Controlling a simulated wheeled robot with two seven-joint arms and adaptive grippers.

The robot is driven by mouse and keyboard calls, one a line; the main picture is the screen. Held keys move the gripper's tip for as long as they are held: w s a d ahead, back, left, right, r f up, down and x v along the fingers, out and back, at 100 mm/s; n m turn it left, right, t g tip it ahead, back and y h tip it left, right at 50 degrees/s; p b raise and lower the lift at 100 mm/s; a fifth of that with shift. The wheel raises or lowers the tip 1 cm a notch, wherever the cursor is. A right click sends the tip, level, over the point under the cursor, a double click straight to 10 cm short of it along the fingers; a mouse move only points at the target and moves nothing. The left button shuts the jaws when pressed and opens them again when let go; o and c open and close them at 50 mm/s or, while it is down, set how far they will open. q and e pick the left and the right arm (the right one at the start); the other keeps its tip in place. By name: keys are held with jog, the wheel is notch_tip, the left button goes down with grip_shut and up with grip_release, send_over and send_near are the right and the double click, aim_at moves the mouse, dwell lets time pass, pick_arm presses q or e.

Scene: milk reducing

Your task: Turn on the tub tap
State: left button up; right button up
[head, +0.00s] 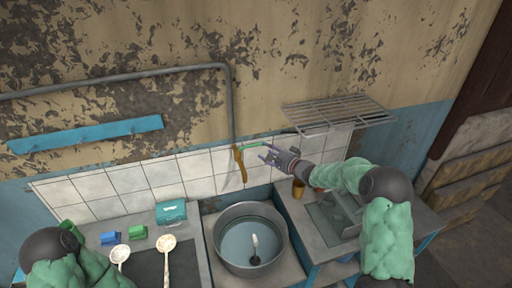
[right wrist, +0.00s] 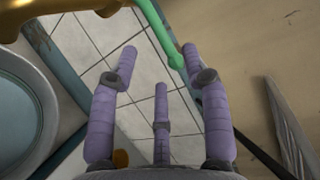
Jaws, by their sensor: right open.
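The brass tap (head: 239,163) comes off a grey wall pipe above the round metal tub (head: 216,248). Its thin green handle (head: 259,145) sticks out to the right. My right gripper (head: 267,155) is open and empty, just right of the tap, with fingers pointing left. In the right wrist view, the spread purple fingers (right wrist: 160,62) have the tip of the green handle (right wrist: 160,36) between them, close to the right finger. I cannot tell whether they touch. The brass tap body (right wrist: 75,8) is at the upper left there. My left gripper is out of view.
A wire rack (head: 338,112) juts from the wall above my right forearm. A sink (head: 325,225) lies below that arm. Ladles (head: 166,246), a teal box (head: 171,212) and small green and blue items sit on the left counter.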

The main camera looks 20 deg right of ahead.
jog(key=x, duration=0.7)
jog(key=shift+w+a+f, duration=0.1)
jog(key=shift+w+a, duration=0.05)
jog(key=shift+w, duration=0.15)
grip_shut()
